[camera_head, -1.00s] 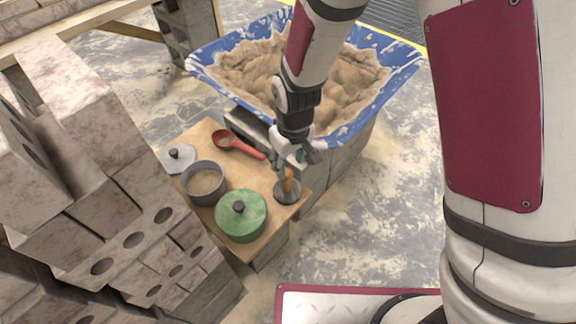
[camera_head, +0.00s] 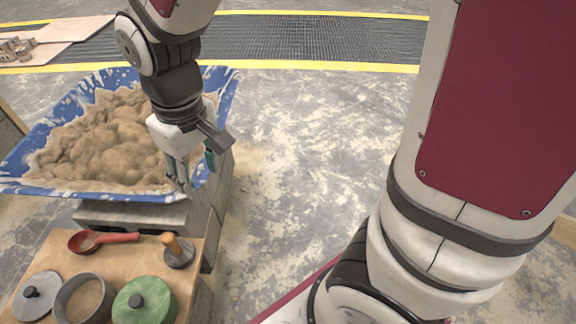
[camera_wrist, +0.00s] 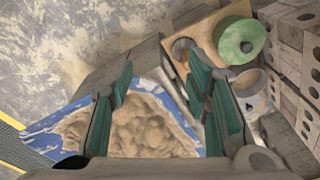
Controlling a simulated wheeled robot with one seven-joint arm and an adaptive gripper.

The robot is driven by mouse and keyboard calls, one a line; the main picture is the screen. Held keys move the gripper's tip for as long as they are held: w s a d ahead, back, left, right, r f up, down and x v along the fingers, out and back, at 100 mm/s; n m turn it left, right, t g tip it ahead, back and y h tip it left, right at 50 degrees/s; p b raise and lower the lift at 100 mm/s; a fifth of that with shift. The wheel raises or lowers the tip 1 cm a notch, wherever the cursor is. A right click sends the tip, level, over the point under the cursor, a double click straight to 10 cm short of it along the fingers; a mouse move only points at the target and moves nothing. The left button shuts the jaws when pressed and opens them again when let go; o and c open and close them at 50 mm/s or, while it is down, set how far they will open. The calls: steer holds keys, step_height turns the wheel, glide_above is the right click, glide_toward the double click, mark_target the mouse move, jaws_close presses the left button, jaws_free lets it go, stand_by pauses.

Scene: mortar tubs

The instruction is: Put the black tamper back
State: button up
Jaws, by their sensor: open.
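The tamper (camera_head: 178,250) has a wooden handle and a dark grey round base. It stands upright on the wooden board (camera_head: 128,252), at its right back corner. My gripper (camera_head: 192,172) is open and empty. It hangs above the near right edge of the blue mortar tub (camera_head: 222,92), apart from the tamper. In the wrist view my gripper (camera_wrist: 160,82) has its fingers spread wide.
A red ladle (camera_head: 105,239), a grey lid (camera_head: 36,295), a grey pot of sand (camera_head: 84,300) and a green lidded pot (camera_head: 145,302) share the board. Concrete blocks (camera_wrist: 296,65) stand beside it in the wrist view. The floor right of the tub is clear.

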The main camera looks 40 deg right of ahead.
steer(key=s+d+r+m, duration=0.1)
steer(key=s+d+r, duration=0.2)
steer(key=s, duration=0.4)
steer(key=s+d+r+m, duration=0.2)
steer(key=s+d+r, duration=0.1)
steer(key=s, duration=0.4)
steer(key=s+d+r+m, duration=0.1)
steer(key=s+d+r, duration=0.2)
steer(key=s, duration=0.4)
steer(key=shift+s+d+m+g, duration=0.25)
steer(key=shift+d+m+g, duration=0.05)
steer(key=shift+d+m, duration=0.15)
steer(key=shift+r, duration=0.1)
step_height(320, 180, up, 30)
steer(key=t+p, duration=0.4)
steer(key=p, duration=2.4)
steer(key=shift+d+f, duration=0.2)
steer(key=shift+d, duration=0.1)
